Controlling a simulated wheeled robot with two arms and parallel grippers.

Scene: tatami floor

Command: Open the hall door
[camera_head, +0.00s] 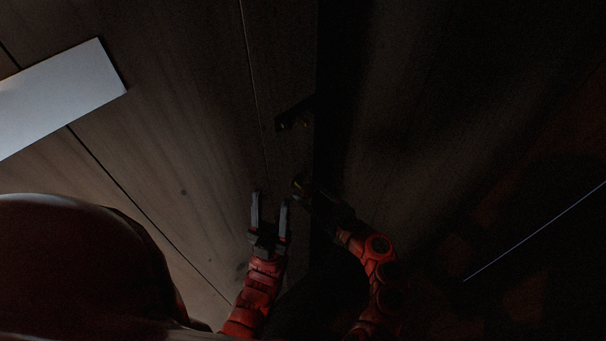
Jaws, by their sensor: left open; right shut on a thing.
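The view is very dark. A dark wooden panel, which looks like the hall door (430,90), fills the upper right, beside a black vertical band. My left gripper (269,199) points up the picture with its two fingers apart and nothing between them. My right gripper (306,188) is just right of it, at the edge of the black band. It is shut on a small, dull brassy thing that looks like a door handle; the grip itself is mostly lost in shadow. A small dark metal fitting (295,115) sits above both grippers.
Brown wooden planks (160,110) with dark seams cover the left side. A bright pale strip (60,90) crosses them at the far left. A thin light line (535,231) runs through the dark lower right, where little can be made out.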

